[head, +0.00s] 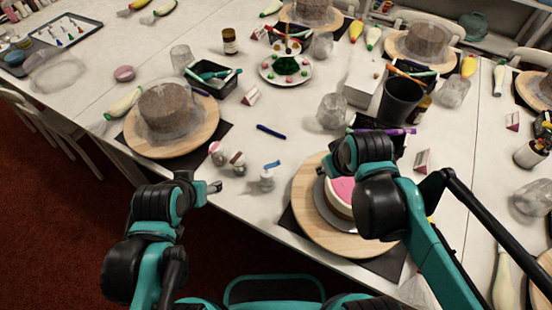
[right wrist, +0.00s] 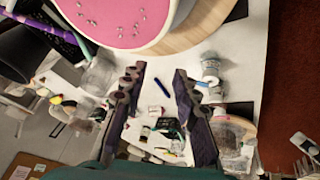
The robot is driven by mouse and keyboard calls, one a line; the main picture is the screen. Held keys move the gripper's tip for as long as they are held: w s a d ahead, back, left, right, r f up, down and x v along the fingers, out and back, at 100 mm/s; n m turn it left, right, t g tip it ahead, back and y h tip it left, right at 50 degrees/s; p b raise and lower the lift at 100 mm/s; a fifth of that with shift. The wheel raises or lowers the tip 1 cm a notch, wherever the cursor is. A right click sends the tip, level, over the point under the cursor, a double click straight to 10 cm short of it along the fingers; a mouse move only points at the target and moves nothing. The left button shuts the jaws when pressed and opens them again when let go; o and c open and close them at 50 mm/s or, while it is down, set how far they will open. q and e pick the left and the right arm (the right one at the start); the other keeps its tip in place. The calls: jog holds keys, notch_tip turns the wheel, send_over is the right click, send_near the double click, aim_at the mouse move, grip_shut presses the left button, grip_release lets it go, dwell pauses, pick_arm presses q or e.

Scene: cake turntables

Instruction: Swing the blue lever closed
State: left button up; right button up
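The blue lever (head: 271,165) sits on top of a small pale bottle (head: 267,182) near the table's front edge. In the right wrist view a small blue part (right wrist: 208,80) shows beside a pale container, probably the same lever. My left gripper (head: 204,187) is left of the bottle and apart from it; its finger opening is unclear. My right gripper (head: 362,150) is above the pink cake's turntable, right of the lever. In the right wrist view its fingers (right wrist: 160,95) are spread apart with nothing between them.
A pink-topped cake (head: 341,193) stands on a round wooden turntable (head: 310,222) right of the bottle. Small jars (head: 237,163) stand left of it. A blue pen (head: 271,131) lies behind. A covered brown cake (head: 166,108) stands on another turntable at left.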

jog(key=w+a+n+g+p, duration=0.2)
jog(key=w+a+n, duration=0.4)
jog(key=w, duration=0.1)
jog(key=n+g+p, duration=0.2)
jog(key=n+g, duration=0.1)
jog(key=n, duration=0.3)
send_over(279, 161)
notch_tip(279, 161, down, 3)
jog(key=shift+a+f, duration=0.1)
jog(key=shift+f, duration=0.45)
notch_tip(279, 161, down, 7)
jog(key=b, duration=0.3)
jog(key=shift+f, duration=0.2)
grip_shut()
